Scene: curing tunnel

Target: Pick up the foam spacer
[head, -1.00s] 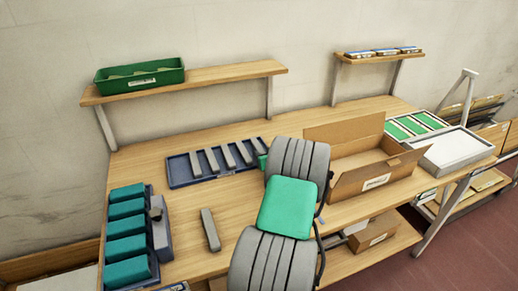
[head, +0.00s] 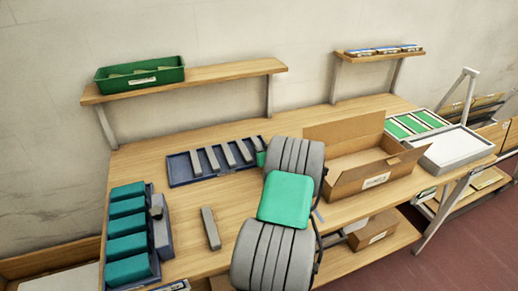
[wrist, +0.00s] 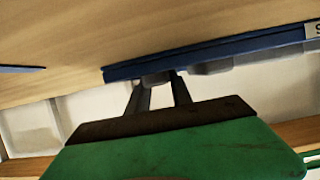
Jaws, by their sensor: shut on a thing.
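Several grey bars, which look like the foam spacers (head: 229,154), stand slanted in a row in a shallow dark blue tray (head: 178,174) at the back of the bench. In the wrist view my gripper (wrist: 158,82) has its two dark fingers closed together at a grey foam spacer (wrist: 156,76) beside the blue tray edge (wrist: 225,50). Only a small end of the spacer shows past the fingertips. In the head view my arm covers most of the gripper, so I cannot tell whether the spacer is clear of the tray.
A loose grey bar (head: 211,229) lies on the bench, right of a tray with teal blocks (head: 127,229). An open cardboard box (head: 349,189) stands right of my arm. A green bin (head: 140,76) sits on the wall shelf.

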